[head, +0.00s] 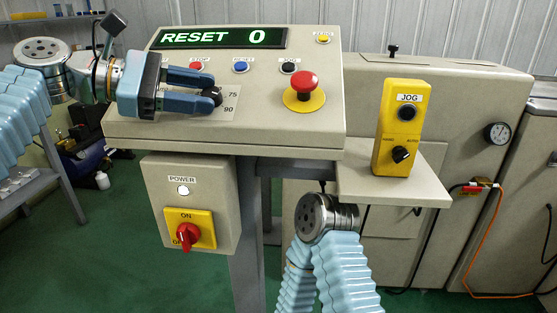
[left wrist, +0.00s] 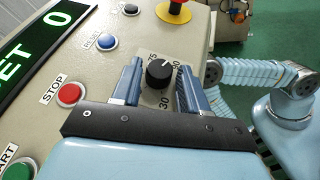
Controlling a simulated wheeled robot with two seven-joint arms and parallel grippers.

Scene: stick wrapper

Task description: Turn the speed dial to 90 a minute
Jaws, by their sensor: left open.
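The speed dial (head: 212,95) is a small black knob on the sloping panel, with the numbers 75 and 90 printed on its plate at the right. It also shows in the left wrist view (left wrist: 160,73), with 75, 90 and 30 readable around it. My left gripper (head: 208,90) is open, with its blue fingers on either side of the dial. In the left wrist view my left gripper (left wrist: 159,68) shows narrow gaps between the fingers and the knob. I cannot tell clearly where the knob points. My right gripper is out of view.
The display (head: 218,38) reads RESET 0. The red stop button (head: 196,66), blue reset button (head: 240,67), black jog button (head: 289,68) and red mushroom button (head: 303,85) sit nearby. A power box (head: 190,165) hangs below; a yellow jog box (head: 401,130) stands at the right.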

